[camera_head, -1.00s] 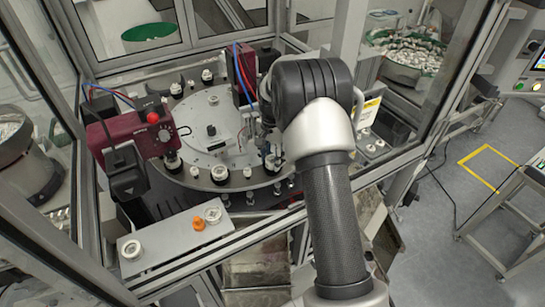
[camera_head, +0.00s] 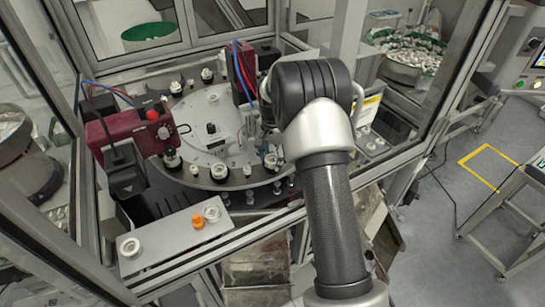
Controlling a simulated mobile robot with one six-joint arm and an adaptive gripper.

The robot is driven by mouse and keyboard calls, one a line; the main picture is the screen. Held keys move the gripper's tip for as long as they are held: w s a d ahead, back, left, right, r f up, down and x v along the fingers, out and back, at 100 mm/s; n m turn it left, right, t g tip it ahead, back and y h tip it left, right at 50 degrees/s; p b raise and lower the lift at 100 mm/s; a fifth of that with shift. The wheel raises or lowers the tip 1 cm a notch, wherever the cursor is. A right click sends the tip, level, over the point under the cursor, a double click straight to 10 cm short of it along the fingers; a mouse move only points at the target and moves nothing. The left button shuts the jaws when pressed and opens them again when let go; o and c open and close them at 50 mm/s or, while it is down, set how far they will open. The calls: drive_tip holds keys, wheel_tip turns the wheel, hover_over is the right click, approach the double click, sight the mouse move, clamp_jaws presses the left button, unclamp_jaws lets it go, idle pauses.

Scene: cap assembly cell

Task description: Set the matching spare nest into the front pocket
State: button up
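Three spare nests are on the grey shelf plate (camera_head: 165,241) at the lower left. A white ring nest (camera_head: 131,247) is at its left end. An orange nest (camera_head: 197,221) and a pale ring nest with a darker centre (camera_head: 212,213) are side by side at its right end. The round dial (camera_head: 205,185) carries nests around its rim. A dark-based nest (camera_head: 219,172) is at its front edge, and a pale one (camera_head: 271,161) is farther right. My gripper is over the dial's right side, mostly hidden behind my wrist; its fingers and anything in them cannot be made out.
A maroon station box (camera_head: 130,138) with a black unit stands left of the dial, and a second maroon unit (camera_head: 243,72) behind it. Frame posts and a front rail (camera_head: 215,255) enclose the cell. A metal chute (camera_head: 257,265) lies below the rail.

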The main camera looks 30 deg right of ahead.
sight(272, 160)
drive_tip(key=shift+s+f, duration=0.15)
drive_tip(key=shift+f, duration=0.05)
wheel_tip(272, 160, up, 13)
drive_tip(key=p, duration=0.1)
drive_tip(key=s+a+r+n+t, duration=0.1)
drive_tip(key=s+a+r+n, duration=0.3)
drive_tip(key=r, duration=0.5)
drive_tip(key=s+a+r+n+t, duration=0.1)
drive_tip(key=s+a+r+n, duration=0.35)
drive_tip(key=s, duration=0.75)
drive_tip(key=s+a+f+n+t, duration=0.1)
drive_tip(key=s+a, duration=0.3)
drive_tip(key=s, duration=0.4)
drive_tip(key=s+a+f+n+t, duration=0.1)
drive_tip(key=s+a+f+n, duration=0.1)
drive_tip(key=s, duration=0.7)
drive_tip(key=shift+s+a+n+t, duration=0.3)
drive_tip(key=shift+a+n, duration=0.55)
drive_tip(key=shift+a, duration=0.15)
